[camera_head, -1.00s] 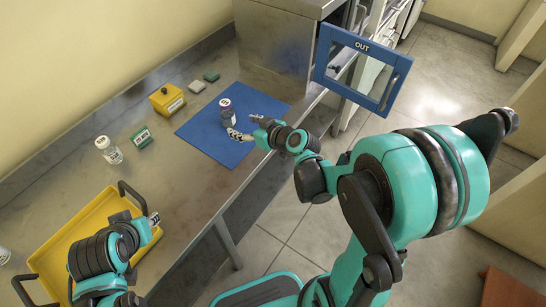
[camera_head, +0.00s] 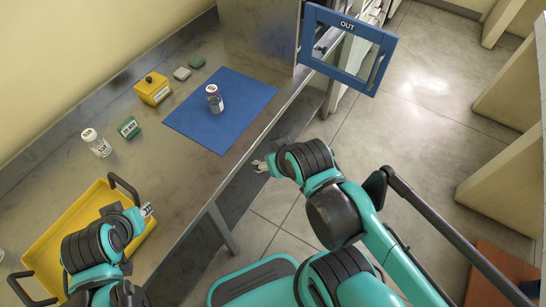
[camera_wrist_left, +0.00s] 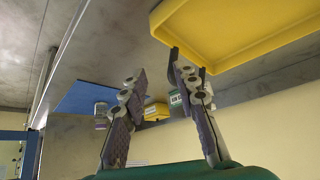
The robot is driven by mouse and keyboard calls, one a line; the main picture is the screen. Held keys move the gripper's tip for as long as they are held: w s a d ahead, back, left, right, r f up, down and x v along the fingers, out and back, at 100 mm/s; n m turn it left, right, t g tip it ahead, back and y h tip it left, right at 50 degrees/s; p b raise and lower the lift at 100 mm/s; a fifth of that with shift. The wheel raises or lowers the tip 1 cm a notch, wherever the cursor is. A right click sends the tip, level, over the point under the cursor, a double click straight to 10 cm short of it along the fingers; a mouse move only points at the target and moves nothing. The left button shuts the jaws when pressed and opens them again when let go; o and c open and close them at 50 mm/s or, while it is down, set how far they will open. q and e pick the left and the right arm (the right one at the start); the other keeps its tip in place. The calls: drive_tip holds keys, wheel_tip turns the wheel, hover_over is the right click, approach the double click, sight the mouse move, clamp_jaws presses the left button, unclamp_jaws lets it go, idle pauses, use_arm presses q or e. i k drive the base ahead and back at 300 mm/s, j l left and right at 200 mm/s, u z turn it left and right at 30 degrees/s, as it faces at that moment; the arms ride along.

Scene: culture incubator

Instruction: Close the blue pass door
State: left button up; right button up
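The blue pass door (camera_head: 348,50), a blue frame with a clear pane marked OUT, stands swung open at the right end of the bench, beside the metal cabinet. My right gripper (camera_head: 260,166) is off the front edge of the bench, empty and well below and left of the door in the head view; its fingers are too small to judge. My left gripper (camera_head: 148,210) is above the yellow tray. In the left wrist view my left gripper (camera_wrist_left: 152,82) has its fingers spread with nothing between them.
A vial (camera_head: 214,100) stands on the blue mat (camera_head: 245,97). A yellow box (camera_head: 153,90), a green timer (camera_head: 128,128), another vial (camera_head: 97,144) and small blocks (camera_head: 182,73) stand on the bench. The yellow tray (camera_head: 58,240) is at the left.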

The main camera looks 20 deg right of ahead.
sight(388, 41)
drive_tip(key=z, duration=1.35)
